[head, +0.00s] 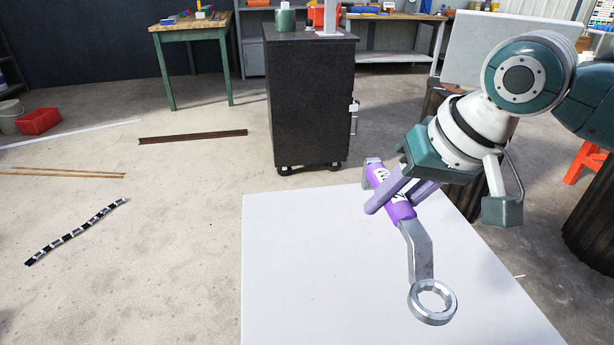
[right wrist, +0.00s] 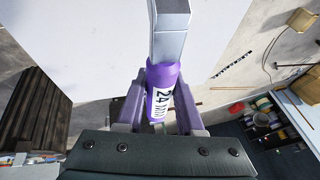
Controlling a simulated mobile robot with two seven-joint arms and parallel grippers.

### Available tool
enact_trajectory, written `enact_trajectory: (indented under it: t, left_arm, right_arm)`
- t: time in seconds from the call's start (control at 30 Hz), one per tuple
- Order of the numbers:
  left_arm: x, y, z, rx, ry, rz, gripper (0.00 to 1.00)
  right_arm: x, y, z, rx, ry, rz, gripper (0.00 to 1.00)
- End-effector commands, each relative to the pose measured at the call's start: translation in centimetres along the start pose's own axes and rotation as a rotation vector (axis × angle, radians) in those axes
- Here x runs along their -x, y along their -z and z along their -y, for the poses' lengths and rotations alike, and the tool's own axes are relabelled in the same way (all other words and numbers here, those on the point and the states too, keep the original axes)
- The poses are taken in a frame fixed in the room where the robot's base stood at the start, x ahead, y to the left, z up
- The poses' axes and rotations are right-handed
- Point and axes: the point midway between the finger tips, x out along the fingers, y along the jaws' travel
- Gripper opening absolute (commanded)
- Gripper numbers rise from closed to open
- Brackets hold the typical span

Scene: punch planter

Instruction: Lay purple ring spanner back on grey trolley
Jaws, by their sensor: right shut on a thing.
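The purple ring spanner (head: 418,245) has a purple sleeve with a white label and a steel shank ending in a ring. My right gripper (head: 392,200) is shut on its purple sleeve, with the ring end hanging down toward the front. The spanner appears above a pale flat top (head: 320,270); I cannot tell the exact gap. In the right wrist view the sleeve (right wrist: 162,92) sits between the purple fingers. A dark grey cabinet on castors (head: 312,105) stands behind the pale top. I cannot tell which of the two is the grey trolley. My left gripper is not in view.
The visible pale top is bare. A green can (head: 285,20) and other items stand on the dark cabinet. A green-legged workbench (head: 190,25) stands at the back left. Dark stumps (head: 590,215) are at the right. Strips and bars (head: 192,136) lie on the floor at left.

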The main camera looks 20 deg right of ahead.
Motion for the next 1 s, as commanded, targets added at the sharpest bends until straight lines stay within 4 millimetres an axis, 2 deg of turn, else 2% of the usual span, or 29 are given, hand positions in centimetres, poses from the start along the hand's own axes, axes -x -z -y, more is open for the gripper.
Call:
enact_trajectory:
  t: [0.03, 0.1, 0.33, 0.43, 0.53, 1.0]
  left_arm:
    - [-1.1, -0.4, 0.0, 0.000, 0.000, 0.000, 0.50]
    - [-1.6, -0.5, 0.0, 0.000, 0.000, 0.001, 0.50]
    - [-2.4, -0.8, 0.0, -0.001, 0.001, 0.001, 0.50]
    - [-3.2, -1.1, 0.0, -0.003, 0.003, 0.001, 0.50]
    - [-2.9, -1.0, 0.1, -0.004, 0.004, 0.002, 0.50]
    - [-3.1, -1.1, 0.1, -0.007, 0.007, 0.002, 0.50]
  right_arm:
    - [-1.8, -0.8, -0.5, -0.002, -0.001, 0.002, 0.00]
    - [-3.1, -1.3, -0.9, -0.001, 0.000, 0.001, 0.00]
    - [-5.1, -2.1, -1.5, 0.001, 0.000, -0.002, 0.00]
    - [-6.5, -2.7, -1.9, 0.000, 0.000, 0.000, 0.00]
    - [-7.5, -3.1, -2.2, -0.002, 0.000, 0.001, 0.00]
    - [-8.5, -3.5, -2.4, 0.000, 0.000, -0.002, 0.00]
